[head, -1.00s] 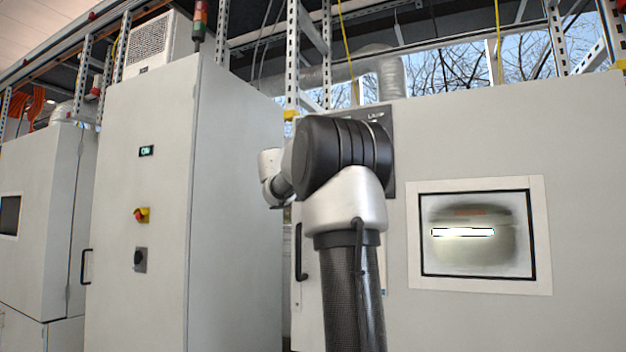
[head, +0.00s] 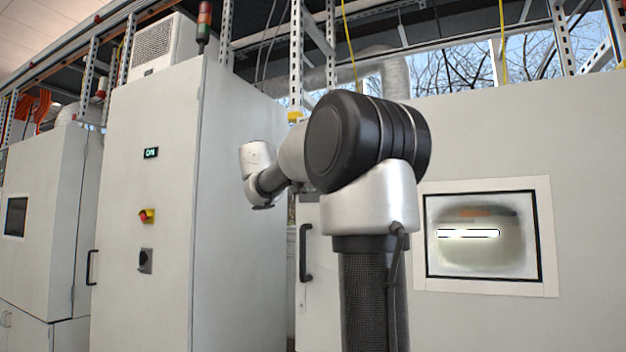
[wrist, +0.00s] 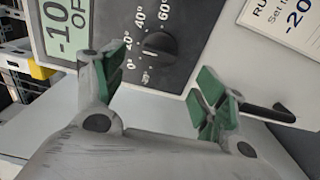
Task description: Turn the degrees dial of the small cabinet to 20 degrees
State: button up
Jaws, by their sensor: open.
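The degrees dial is a dark round knob (wrist: 160,47) on a dark panel (wrist: 185,22) in the wrist view, with marks 0, 20°, 40° and 60° around its left and upper sides. I cannot tell which mark it points to. My gripper (wrist: 160,73) is open, its two green-padded fingers apart at the left and right below the knob. Nothing is between the fingers. They appear short of the knob, not touching it. In the head view the dial and gripper fingers are hidden or out of sight; only my arm shows.
A green display (wrist: 67,25) reading -10 and OFF is left of the dial. A white sign (wrist: 290,22) is at the upper right. A dark handle (wrist: 268,112) lies near the right finger. In the head view, a tall grey cabinet (head: 150,105) stands left and a windowed chamber (head: 480,120) right.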

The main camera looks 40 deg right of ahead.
jog(key=v, duration=0.3)
dwell(0.5)
jog(key=s+a+f+m+g+y, duration=0.1)
jog(key=s+f+g+y, duration=0.2)
jog(key=f, duration=0.8)
jog(key=s+a+f+m+y, duration=0.1)
jog(key=s+f+y, duration=0.35)
jog(key=f, duration=0.65)
jog(key=s+a+f+m+y, duration=0.2)
jog(key=s+a+f+y, duration=0.7)
jog(key=s+a+f, duration=1)
jog(key=shift+a, duration=0.4)
